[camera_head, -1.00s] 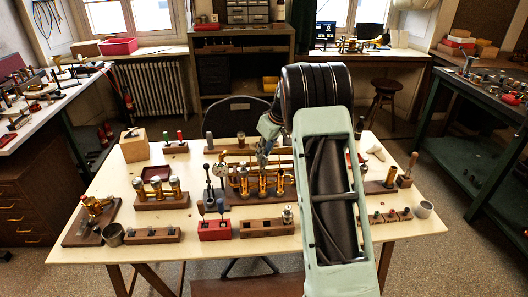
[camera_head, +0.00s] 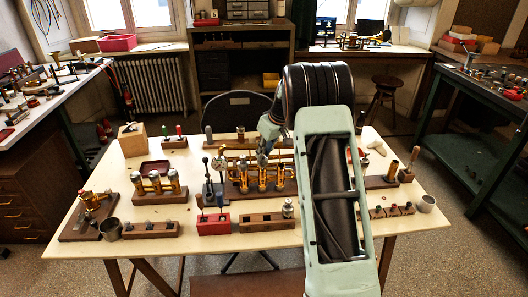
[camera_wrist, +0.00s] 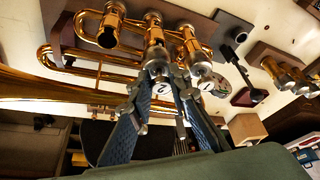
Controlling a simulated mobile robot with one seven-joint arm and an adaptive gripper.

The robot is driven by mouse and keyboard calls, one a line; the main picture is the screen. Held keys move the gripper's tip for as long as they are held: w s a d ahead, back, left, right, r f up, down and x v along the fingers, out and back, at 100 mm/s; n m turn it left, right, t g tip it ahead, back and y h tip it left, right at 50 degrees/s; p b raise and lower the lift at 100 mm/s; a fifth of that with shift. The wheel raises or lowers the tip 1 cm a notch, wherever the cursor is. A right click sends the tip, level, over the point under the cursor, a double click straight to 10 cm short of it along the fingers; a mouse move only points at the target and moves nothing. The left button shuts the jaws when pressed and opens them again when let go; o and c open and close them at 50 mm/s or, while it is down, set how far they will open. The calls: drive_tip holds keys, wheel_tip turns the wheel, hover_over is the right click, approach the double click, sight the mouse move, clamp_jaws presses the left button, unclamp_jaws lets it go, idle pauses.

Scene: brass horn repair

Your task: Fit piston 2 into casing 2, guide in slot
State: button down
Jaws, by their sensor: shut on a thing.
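My gripper (camera_wrist: 162,95) is shut on piston 2 (camera_wrist: 163,88), a silvery piston whose pale top is marked "2" in the wrist view. The brass horn (camera_wrist: 105,72) carries three brass casings in a row. Piston 2 lines up with the middle casing (camera_wrist: 154,30); I cannot tell how deep it sits or where its guide lies relative to the slot. In the head view, my gripper (camera_head: 263,156) is just above the horn's middle casing (camera_head: 262,180).
A rack with brass cylinders (camera_head: 140,192) stands at left. A red tool block (camera_head: 214,224) and a wooden holder (camera_head: 262,221) stand in front of the horn. A brown tray (camera_head: 155,167) lies behind the left rack. Bare tabletop (camera_head: 105,175) shows at left.

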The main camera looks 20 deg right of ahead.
drive_tip(key=shift+f+b, duration=0.5)
drive_tip(key=shift+f, duration=0.2)
drive_tip(key=shift+f, duration=0.1)
drive_tip(key=c, duration=1.7)
unclamp_jaws()
drive_tip(key=shift+c, duration=0.2)
drive_tip(key=v, duration=1.2)
